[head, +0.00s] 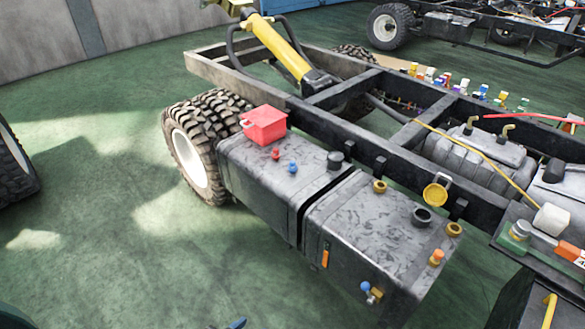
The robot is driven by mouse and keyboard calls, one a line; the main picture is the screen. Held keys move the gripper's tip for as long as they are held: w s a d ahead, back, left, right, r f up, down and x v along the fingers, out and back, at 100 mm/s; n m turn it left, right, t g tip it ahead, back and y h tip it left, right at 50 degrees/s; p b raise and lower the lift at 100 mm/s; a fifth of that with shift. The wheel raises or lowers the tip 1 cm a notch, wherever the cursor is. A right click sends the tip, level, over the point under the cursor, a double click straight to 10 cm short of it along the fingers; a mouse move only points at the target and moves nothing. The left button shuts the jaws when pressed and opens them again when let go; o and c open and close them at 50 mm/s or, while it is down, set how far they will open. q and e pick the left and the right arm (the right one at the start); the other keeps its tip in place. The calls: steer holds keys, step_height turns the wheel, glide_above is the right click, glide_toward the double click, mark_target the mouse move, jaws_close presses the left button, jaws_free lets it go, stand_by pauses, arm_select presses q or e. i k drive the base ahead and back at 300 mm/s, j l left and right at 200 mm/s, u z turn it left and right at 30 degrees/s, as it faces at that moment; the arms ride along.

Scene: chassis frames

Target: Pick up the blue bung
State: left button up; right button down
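A small blue bung (292,167) stands on top of the left dark tank (250,172), near its middle. A similar red bung (276,153) stands just behind and to the left of it. Another small blue piece (365,286) sits on the front face of the right tank (335,215), beside a brass fitting (376,294); I cannot tell whether it is a bung too. Neither of my grippers shows clearly in the head view. Nothing touches or covers the blue bung on the tank top.
A red box (264,125) stands behind the bungs on the left tank. A black cap (335,160) is to their right. The chassis rail (330,125) runs behind the tanks. Green floor (120,250) is open at left. A small blue tip (237,323) shows at the bottom edge.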

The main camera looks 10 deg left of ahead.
mark_target(291, 168)
steer(key=i+j+z, duration=0.6)
steer(key=i+j, duration=0.3)
steer(key=i+j+z, duration=0.25)
steer(key=j, duration=0.4)
steer(key=i, duration=0.1)
